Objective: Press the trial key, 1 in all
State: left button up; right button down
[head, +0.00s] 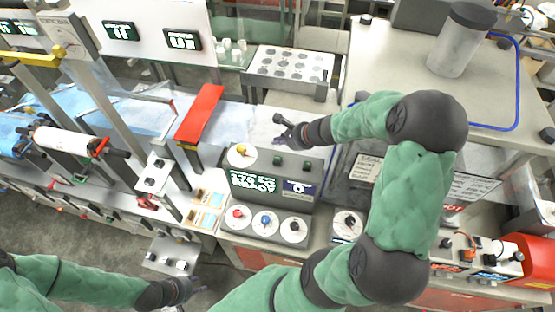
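The control box (270,185) stands mid-view with a lit green display and a small blue display. Its lower front panel carries a red button (238,213), a blue button (265,219) and a black button (294,226), each on a white disc. A yellow button (241,149) sits on its top left. No label readable here tells me which is the trial key. My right gripper (283,131) hangs above and behind the box's top, apart from the front buttons. My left gripper (186,291) is low at the bottom, left of the box. Neither gripper's finger gap shows clearly.
A red bar (201,113) lies behind the box to the left, near a white roller (68,141). A tray with round wells (290,66) and a grey canister (461,40) stand at the back. A small switch plate (171,257) is near my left gripper.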

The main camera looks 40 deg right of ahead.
jog(key=b, duration=0.3)
send_over(279, 159)
notch_tip(279, 159, down, 5)
jog(key=shift+r, duration=0.1)
jog(key=shift+f+b, duration=0.9)
jog(key=shift+b, duration=0.25)
jog(key=shift+f+b, duration=0.4)
jog(key=shift+b, duration=0.15)
jog(key=shift+f+b, duration=0.5)
jog(key=shift+b, duration=0.05)
dwell(1.0)
jog(key=shift+r, duration=0.15)
jog(key=shift+r+p, duration=0.6)
jog(key=shift+r, duration=0.15)
jog(key=shift+r, duration=0.1)
